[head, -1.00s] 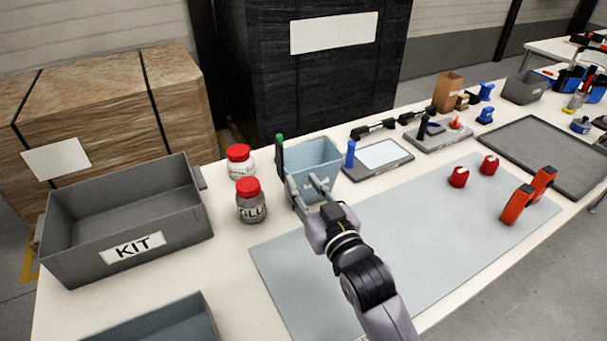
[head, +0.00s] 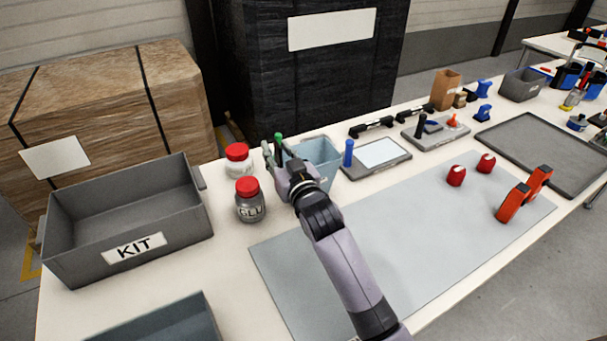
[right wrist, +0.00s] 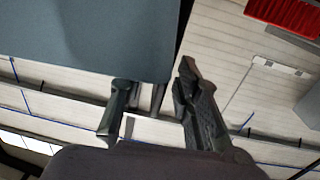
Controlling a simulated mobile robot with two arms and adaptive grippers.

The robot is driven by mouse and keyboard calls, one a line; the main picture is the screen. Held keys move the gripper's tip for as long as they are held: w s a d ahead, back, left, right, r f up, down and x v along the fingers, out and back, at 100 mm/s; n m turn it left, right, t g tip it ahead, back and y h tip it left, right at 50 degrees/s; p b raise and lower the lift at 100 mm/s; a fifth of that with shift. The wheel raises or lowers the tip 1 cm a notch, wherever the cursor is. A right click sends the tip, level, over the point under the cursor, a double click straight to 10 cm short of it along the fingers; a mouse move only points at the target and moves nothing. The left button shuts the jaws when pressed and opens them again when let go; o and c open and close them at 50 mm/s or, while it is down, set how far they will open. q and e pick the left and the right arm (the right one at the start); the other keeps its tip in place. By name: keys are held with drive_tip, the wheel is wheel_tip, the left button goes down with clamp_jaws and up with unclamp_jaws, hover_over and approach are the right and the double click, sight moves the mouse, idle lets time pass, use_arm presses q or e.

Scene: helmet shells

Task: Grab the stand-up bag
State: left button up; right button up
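A brown upright bag (head: 446,90), the only bag-like thing I see, stands at the far back of the table in the head view. My right gripper (head: 274,156) is far to its left, at the light blue bin (head: 322,157). A green-topped dark item (head: 279,142) stands by the fingers. In the right wrist view the right gripper (right wrist: 160,100) has its fingers apart. Dark upright pieces show between or behind them, and a blue-grey wall (right wrist: 90,35) fills the upper left. I see no contact with the bag. My left gripper is not in view.
Two red-capped jars (head: 250,200) stand left of my right gripper, near the grey KIT bin (head: 180,225). A blue-handled tool (head: 348,153) and a grey tray (head: 378,157) are to the right. Red parts and an orange clamp (head: 524,194) lie on the grey mat (head: 400,215).

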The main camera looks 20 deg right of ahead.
drive_tip(key=shift+c, duration=0.6)
clamp_jaws()
drive_tip(key=shift+r, duration=0.15)
